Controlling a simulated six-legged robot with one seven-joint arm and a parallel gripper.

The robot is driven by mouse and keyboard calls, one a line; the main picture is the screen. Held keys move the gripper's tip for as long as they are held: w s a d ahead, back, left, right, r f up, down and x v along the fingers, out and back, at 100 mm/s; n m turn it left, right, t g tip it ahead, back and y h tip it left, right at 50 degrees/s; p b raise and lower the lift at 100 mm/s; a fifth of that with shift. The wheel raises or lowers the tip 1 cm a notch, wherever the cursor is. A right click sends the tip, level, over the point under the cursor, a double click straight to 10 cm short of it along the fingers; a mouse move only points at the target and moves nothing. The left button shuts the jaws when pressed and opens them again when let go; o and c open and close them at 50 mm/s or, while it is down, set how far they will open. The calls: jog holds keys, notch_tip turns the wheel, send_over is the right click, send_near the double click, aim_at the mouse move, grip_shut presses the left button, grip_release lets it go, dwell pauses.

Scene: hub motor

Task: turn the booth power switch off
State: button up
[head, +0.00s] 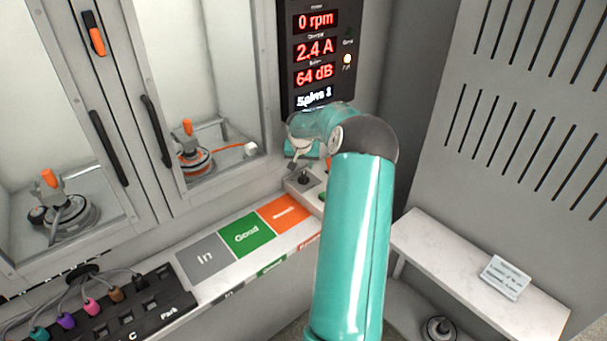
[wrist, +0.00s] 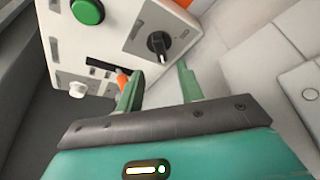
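A black rotary knob (wrist: 158,43) sits on a dark grey plate of the control panel (wrist: 110,45) in the wrist view. It looks like the booth power switch, but I cannot read its label. In the head view a black knob (head: 303,177) on a grey plate shows just left of my arm. My gripper (wrist: 159,83) has its two green fingers spread apart with nothing held between them. The fingertips are just below the knob in the picture, apparently short of it. In the head view my arm mostly hides the gripper.
A green button (wrist: 88,10), a white knob (wrist: 78,89) and an orange part (wrist: 122,80) are close by on the panel. A display (head: 318,50) above reads 0 rpm, 2.4 A and 64 dB, with an amber lamp lit. A white shelf (head: 450,260) is at right.

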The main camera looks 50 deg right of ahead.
aim_at(304, 175)
jog(key=x, duration=0.7)
jog(key=shift+w+f, duration=0.1)
jog(key=shift+f, duration=0.2)
grip_shut()
